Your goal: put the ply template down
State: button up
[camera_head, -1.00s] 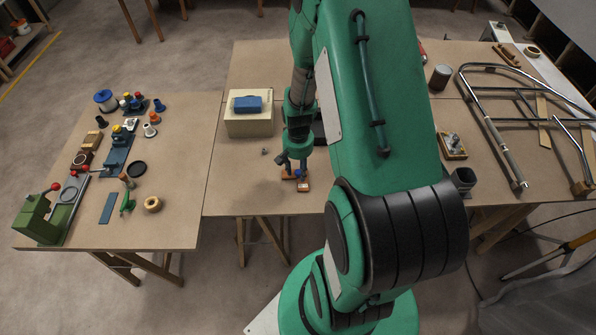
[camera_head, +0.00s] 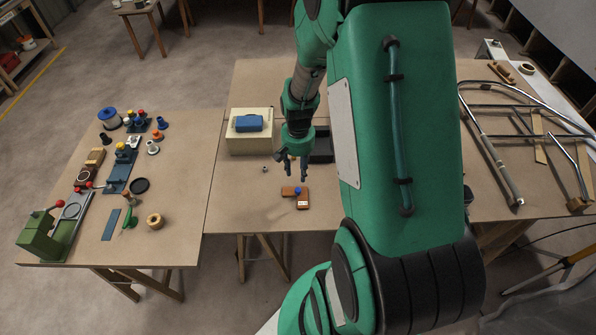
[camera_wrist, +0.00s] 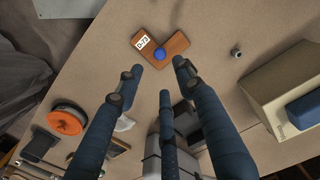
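The ply template (camera_head: 301,203) is a brown L-shaped piece with a blue knob and a white label. It lies flat on the middle table (camera_head: 235,200), near its front edge. My gripper (camera_head: 293,177) is open and empty, above and behind the template in the head view. Its fingers (camera_wrist: 150,80) are spread apart in the wrist view, and a gap shows between them and the template.
A cream box with a blue block on top (camera_head: 250,145) stands left of my gripper. A small metal nut (camera_head: 265,169) lies nearby. A dark tray (camera_head: 321,146) is partly hidden behind my arm. Tools crowd the left table; a tubular frame (camera_head: 500,160) lies on the right.

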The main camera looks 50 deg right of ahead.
dwell(0.5)
jog(key=w+a+r+n+t, duration=0.1)
jog(key=a+r+n, duration=0.1)
jog(key=a+r, duration=0.7)
jog(key=w+a+r+n+t, duration=0.15)
jog(key=a+r, duration=0.45)
jog(key=r, duration=0.7)
jog(key=s+a+r+n+t, duration=0.3)
jog(key=s+a+r+n, duration=0.2)
jog(key=s+a+r, duration=0.7)
jog(key=shift+a+r, duration=0.25)
jog(key=shift+a, duration=0.1)
jog(key=shift+n, duration=0.25)
